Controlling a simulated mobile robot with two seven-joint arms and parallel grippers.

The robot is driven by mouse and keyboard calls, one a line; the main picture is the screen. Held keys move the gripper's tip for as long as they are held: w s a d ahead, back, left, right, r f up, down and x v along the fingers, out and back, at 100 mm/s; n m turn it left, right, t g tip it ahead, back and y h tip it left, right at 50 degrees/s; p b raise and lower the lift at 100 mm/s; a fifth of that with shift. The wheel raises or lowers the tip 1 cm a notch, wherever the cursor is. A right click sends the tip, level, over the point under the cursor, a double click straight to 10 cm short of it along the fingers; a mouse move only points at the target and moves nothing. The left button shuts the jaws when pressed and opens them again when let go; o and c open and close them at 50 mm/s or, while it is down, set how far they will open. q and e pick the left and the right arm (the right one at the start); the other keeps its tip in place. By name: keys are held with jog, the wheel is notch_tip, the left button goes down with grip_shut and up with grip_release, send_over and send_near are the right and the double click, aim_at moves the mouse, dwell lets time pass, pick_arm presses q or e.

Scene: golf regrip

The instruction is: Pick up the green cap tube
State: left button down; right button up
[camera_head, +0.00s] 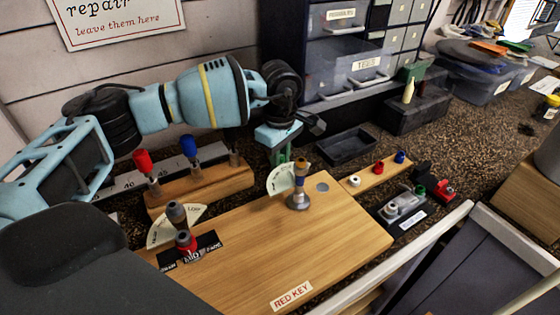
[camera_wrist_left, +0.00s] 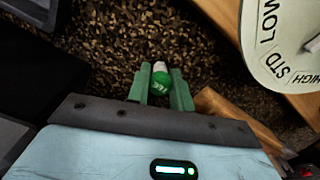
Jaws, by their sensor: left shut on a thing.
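The green cap tube (camera_wrist_left: 161,79) shows end-on in the left wrist view, with a green cap bearing pale lettering and a whitish part behind it. My left gripper (camera_wrist_left: 160,88) is shut on it, with one green finger on each side. In the head view my left gripper (camera_head: 281,152) hangs pointing down behind the wooden board, to the left of the black tray. The tube cannot be made out there. My right gripper is not in view.
A wooden rack (camera_head: 205,188) holds a red-capped piece (camera_head: 143,161) and a blue-capped piece (camera_head: 189,147). A wooden board (camera_head: 300,240) carries two upright fittings with dial plates. A black tray (camera_head: 346,147) lies beside the drawer cabinet (camera_head: 345,50). Speckled counter (camera_head: 470,120) is open at right.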

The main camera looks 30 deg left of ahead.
pick_arm(q)
jog(key=shift+r, duration=0.15)
notch_tip(320, 180, up, 9)
jog(key=shift+f, duration=0.1)
jog(key=shift+r, duration=0.5)
